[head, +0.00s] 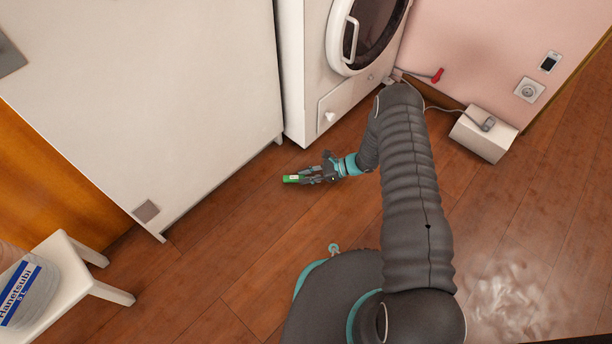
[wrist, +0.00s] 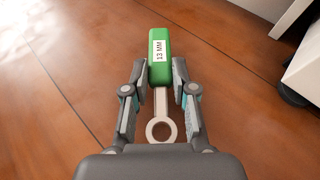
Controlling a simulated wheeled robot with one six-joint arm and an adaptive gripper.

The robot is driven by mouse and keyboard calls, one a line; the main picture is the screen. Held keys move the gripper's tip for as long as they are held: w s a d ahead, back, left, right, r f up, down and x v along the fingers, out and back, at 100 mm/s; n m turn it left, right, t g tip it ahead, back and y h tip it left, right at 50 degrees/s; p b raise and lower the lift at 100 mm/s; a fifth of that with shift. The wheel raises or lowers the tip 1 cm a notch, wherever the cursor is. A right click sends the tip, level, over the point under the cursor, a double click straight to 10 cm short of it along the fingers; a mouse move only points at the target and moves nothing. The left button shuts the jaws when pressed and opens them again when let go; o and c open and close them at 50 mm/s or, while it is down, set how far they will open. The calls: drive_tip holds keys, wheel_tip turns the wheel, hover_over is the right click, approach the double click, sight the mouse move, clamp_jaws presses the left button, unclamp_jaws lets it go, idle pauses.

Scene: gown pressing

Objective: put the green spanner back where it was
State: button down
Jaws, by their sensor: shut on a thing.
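The green spanner (wrist: 160,68) shows in the wrist view with a green handle, a white "13 MM" label and a silver ring end pointing toward my wrist. My gripper (wrist: 161,85) is shut on it, with one finger on each side where the green handle meets the metal shank. In the head view the green handle (head: 291,179) sticks out to the left of my gripper (head: 308,176), low over the wooden floor in front of the white machine. I cannot tell whether the spanner touches the floor.
A white machine (head: 309,85) with a round door stands behind my gripper, beside a large white cabinet (head: 190,110). A white box (head: 482,138) sits by the pink wall. A white stool (head: 75,275) holds a labelled container (head: 25,290). The wooden floor around my gripper is clear.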

drive_tip(key=shift+f+b, duration=0.45)
drive_tip(key=shift+f, duration=0.15)
drive_tip(key=c, duration=0.9)
unclamp_jaws()
drive_tip(key=shift+o, duration=0.2)
drive_tip(key=v, duration=1.2)
drive_tip(key=shift+r, duration=0.1)
drive_tip(key=shift+w, duration=0.1)
